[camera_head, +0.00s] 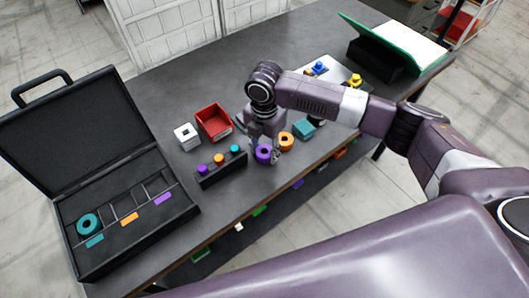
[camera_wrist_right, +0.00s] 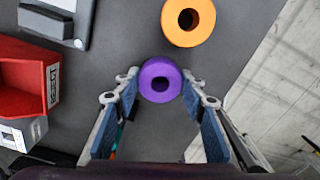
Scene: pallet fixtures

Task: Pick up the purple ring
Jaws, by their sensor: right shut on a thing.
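The purple ring (camera_head: 263,157) is near the front edge of the dark table, below my right gripper (camera_head: 266,144). In the right wrist view the purple ring (camera_wrist_right: 146,84) sits between the two blue-padded fingertips of my right gripper (camera_wrist_right: 160,92), one on each side. The gripper is shut on it. The ring's hole faces the wrist camera. I cannot tell whether the ring touches the table or is slightly raised. My left gripper is not in view.
A black stand with coloured pegs (camera_head: 221,172) is to the left, near a red bin (camera_head: 213,119) and white block (camera_head: 187,136). An open black case (camera_head: 128,241) fills the left end.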

